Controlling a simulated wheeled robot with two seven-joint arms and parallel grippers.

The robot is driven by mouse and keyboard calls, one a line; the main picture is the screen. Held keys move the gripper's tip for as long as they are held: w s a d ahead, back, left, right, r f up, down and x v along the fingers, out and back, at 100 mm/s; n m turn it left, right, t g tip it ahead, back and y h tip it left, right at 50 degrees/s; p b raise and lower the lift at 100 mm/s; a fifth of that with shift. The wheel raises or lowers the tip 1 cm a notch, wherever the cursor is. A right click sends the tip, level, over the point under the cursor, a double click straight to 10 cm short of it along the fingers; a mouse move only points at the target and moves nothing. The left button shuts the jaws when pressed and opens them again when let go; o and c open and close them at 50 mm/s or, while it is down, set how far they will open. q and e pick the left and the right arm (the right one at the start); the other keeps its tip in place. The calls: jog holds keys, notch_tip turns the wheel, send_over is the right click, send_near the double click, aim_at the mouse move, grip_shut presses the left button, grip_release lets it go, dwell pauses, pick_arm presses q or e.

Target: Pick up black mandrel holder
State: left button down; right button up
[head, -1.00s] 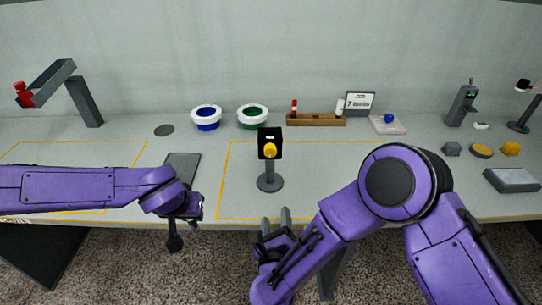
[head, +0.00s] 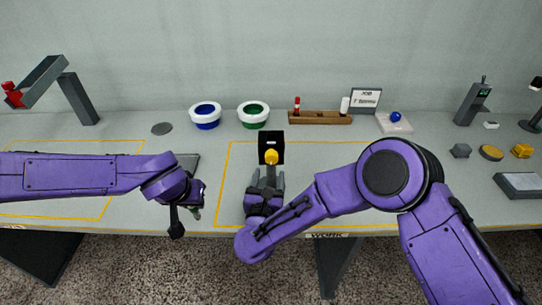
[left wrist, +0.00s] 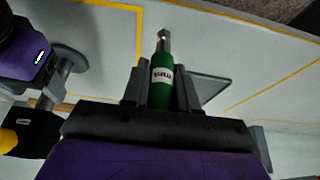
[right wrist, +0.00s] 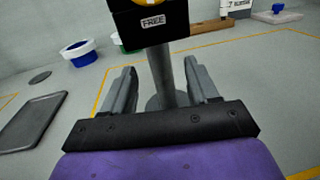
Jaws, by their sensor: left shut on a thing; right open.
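The black mandrel holder (head: 271,148) has a black block head with a yellow knob (head: 271,157) on a grey post and round base. It stands upright on the table. In the right wrist view its head (right wrist: 150,22) bears the label "FREE". My right gripper (head: 267,180) is open at the post, low under the head. In the right wrist view the post (right wrist: 162,75) shows between the two fingers, with gaps on both sides. My left gripper (left wrist: 161,88) is shut on a green cylinder (left wrist: 162,90) with a metal tip, held near the table's front edge.
A dark flat plate (right wrist: 33,122) lies left of the holder. Behind stand a blue-lined bowl (head: 206,116), a green-lined bowl (head: 253,115) and a wooden rack (head: 320,118). The table right of the holder, inside the yellow outline, is clear.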

aim_at(271, 169)
pick_arm(q)
notch_tip(271, 169, up, 2)
jog(key=shift+w+a+r+p, duration=0.1)
jog(key=shift+w+p, duration=0.05)
jog(key=shift+p, duration=0.85)
pick_arm(e)
jog(key=w, duration=0.4)
jog(key=shift+w+d+f, duration=0.15)
jog(key=shift+w+d, duration=0.15)
jog(key=shift+d, duration=0.05)
jog(key=shift+w, duration=0.4)
jog(key=shift+f, duration=0.1)
grip_shut()
